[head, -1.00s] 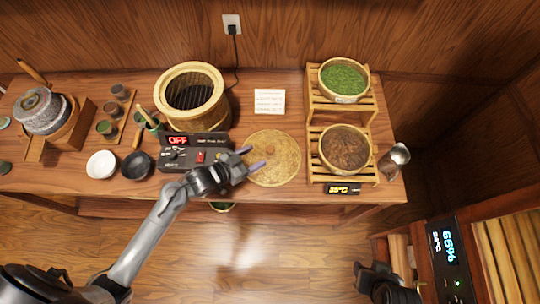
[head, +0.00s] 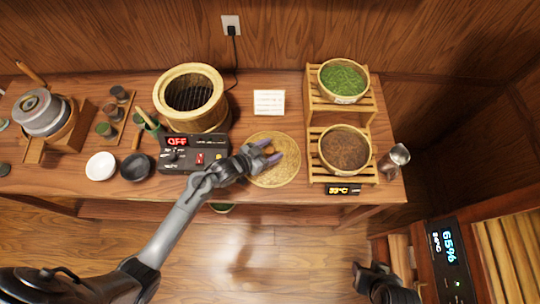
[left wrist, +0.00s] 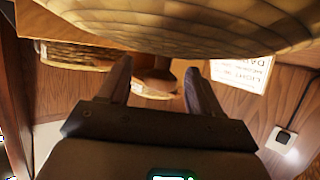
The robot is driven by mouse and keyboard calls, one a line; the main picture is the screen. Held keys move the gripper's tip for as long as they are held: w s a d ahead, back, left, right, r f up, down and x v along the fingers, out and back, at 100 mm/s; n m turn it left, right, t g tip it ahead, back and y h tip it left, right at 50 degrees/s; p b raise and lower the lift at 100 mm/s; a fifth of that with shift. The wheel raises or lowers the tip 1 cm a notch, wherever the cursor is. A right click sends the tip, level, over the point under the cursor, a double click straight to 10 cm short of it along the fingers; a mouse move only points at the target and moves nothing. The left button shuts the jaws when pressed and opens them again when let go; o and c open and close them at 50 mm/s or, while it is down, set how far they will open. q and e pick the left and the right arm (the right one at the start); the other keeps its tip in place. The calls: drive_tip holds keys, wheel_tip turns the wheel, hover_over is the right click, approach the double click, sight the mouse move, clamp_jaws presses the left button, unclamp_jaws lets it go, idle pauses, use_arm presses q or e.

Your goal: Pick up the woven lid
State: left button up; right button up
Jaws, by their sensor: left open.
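The woven lid (head: 287,173), a round tan disc, lies flat on the wooden table right of the control box. My left gripper (head: 268,152) is over the lid's middle, its fingers apart. In the left wrist view the lid (left wrist: 190,22) fills the top. Its brown knob (left wrist: 154,80) shows between the two open fingers (left wrist: 158,82), with no clear contact on either side. In the head view the gripper covers the knob. My right gripper (head: 372,278) is dark at the bottom edge, away from the lid; its jaws are unclear.
A round tan stove (head: 190,90) stands behind the control box (head: 195,155). A slatted rack (head: 342,116) with two bowls of leaves stands close on the lid's right. A metal pitcher (head: 395,160) is at the right edge.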

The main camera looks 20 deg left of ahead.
use_arm(q)
clamp_jaws()
drive_tip(key=shift+r, duration=0.1)
idle(0.3)
